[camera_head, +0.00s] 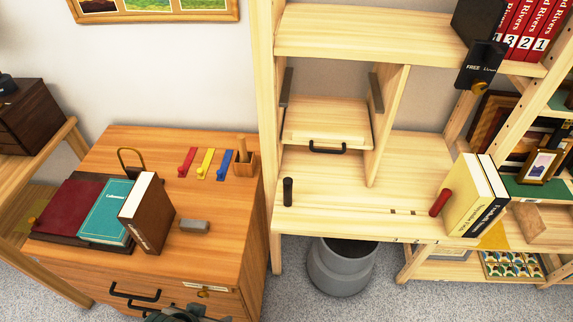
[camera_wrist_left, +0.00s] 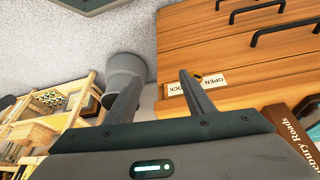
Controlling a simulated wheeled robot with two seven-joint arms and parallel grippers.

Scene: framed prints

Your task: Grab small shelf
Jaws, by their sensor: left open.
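A pale wooden shelf unit (camera_head: 350,216) stands in the middle of the head view. Inside it, a small wooden shelf-like piece (camera_head: 326,117) with a black handle (camera_head: 327,148) sits between two uprights. My left gripper (camera_wrist_left: 160,75) is open in the left wrist view, with nothing between its fingers. Its top just shows at the bottom edge of the head view, in front of the orange-brown cabinet (camera_head: 232,240), low near its drawer front and well apart from the small shelf. My right gripper is not in view.
The cabinet top carries several books (camera_head: 108,208), a grey block (camera_head: 194,226) and coloured tools (camera_head: 203,162). A grey bin (camera_head: 340,272) stands under the shelf unit. Books (camera_head: 476,196) stand at its right end. The unit's front board is mostly clear.

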